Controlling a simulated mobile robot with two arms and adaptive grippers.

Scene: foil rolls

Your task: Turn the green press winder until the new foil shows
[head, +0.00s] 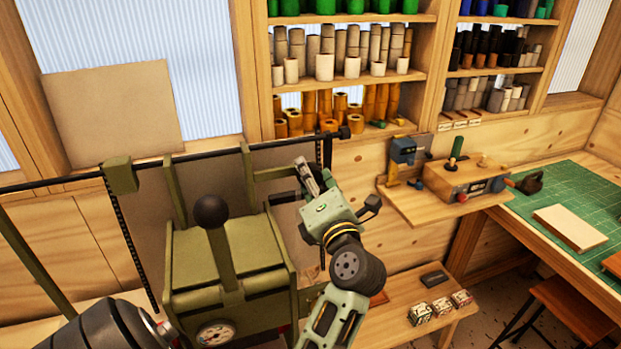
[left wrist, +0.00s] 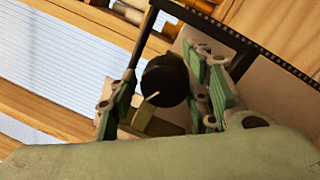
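The olive-green press (head: 230,265) stands at left centre with an upright lever, a black ball knob (head: 211,211) and a round gauge (head: 216,333). Behind it hangs a dull grey-brown foil sheet (head: 146,205) with black perforated edges. A dark rod (head: 60,181) runs across its top. My left gripper (head: 304,172) is at the right side of the press, by the sheet's right edge. It hides what is at its fingertips in the head view. In the left wrist view, its fingers stand apart on either side of a black round knob (left wrist: 165,81); contact is unclear. My right gripper is not in view.
Shelves of rolls (head: 345,45) stand behind the press. A wall ledge (head: 425,210) holds a wooden box with knobs. A low bench (head: 390,330) with small boxes is at lower right. A green cutting mat (head: 575,190) covers the right table.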

